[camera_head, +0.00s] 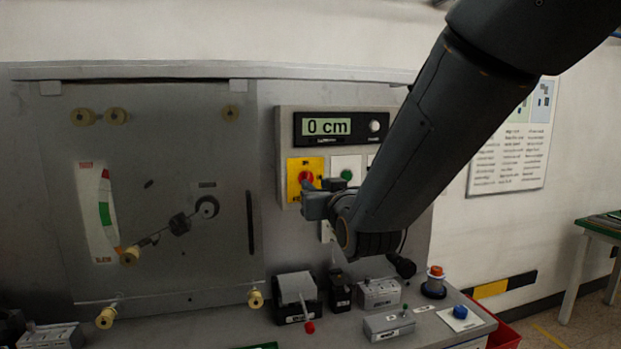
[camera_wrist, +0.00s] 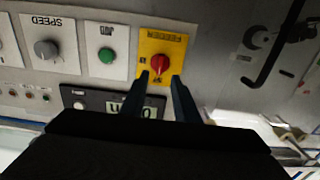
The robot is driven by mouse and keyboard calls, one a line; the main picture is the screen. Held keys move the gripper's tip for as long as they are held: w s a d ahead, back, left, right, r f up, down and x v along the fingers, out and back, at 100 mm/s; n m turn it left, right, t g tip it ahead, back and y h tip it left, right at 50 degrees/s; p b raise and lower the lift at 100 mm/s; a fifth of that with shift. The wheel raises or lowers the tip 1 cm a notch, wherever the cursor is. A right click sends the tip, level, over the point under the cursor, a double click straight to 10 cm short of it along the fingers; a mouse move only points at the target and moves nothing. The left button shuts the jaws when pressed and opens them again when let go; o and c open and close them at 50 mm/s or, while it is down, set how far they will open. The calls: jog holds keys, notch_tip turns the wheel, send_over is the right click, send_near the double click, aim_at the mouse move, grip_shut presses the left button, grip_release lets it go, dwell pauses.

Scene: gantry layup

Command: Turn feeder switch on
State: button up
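The feeder switch is a red rotary knob (camera_head: 305,177) on a yellow plate (camera_head: 293,192) on the grey control panel. In the wrist view, which shows the panel upside down, the red knob (camera_wrist: 159,64) sits on its yellow plate (camera_wrist: 176,39), with lettering too small to read surely. My gripper (camera_wrist: 160,76) has its two dark fingers apart, pointing at the plate with one on each side of the knob. I see no clear contact with it. In the head view my gripper (camera_head: 312,200) is just below and in front of the knob.
A green button (camera_head: 347,174) is right of the switch, and a display (camera_head: 327,126) above reads 0 cm. The wrist view also shows a grey SPEED knob (camera_wrist: 46,49). Below are a black box with a red-tipped lever (camera_head: 296,297) and an orange-topped button (camera_head: 435,283).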

aim_at(308, 179)
jog(key=shift+p+x, duration=1.05)
jog(key=shift+x, duration=2.05)
jog(key=shift+f, duration=0.1)
grip_shut()
